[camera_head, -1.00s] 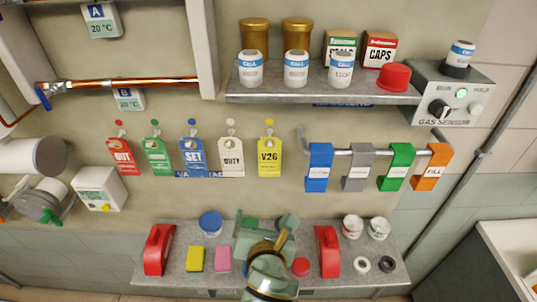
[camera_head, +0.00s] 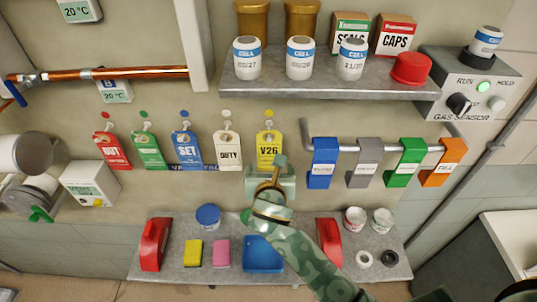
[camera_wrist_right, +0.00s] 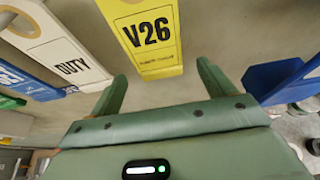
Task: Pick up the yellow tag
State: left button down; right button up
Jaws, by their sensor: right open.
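The yellow V26 tag (camera_head: 267,150) hangs from a hook at the right end of a row of tags on the wall. It also shows large in the right wrist view (camera_wrist_right: 146,36). My right gripper (camera_head: 266,165) is green, open and empty. In the wrist view its two fingers (camera_wrist_right: 161,72) stand apart, just short of the tag's lower end. The tag is not between the fingertips. In the head view the gripper overlaps the tag's lower edge. My left gripper is not in view.
The white DUTY tag (camera_head: 228,152) hangs just left, with blue, green and red tags beyond. Below is a shelf (camera_head: 180,270) with red brackets, sponges and a blue tray (camera_head: 263,255). A shelf with bottles (camera_head: 330,90) is above.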

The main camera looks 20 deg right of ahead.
aim_at(269, 162)
jog(key=shift+r+x, duration=0.25)
jog(key=shift+x, duration=0.85)
jog(key=shift+b+x, duration=0.65)
jog(key=shift+x, duration=0.1)
jog(key=shift+w+f, duration=0.25)
jog(key=shift+w, duration=0.2)
jog(key=shift+s+r, duration=0.15)
jog(key=c, duration=1)
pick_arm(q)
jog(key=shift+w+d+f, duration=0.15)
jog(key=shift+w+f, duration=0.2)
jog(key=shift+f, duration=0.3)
pick_arm(e)
jog(key=shift+c, duration=0.2)
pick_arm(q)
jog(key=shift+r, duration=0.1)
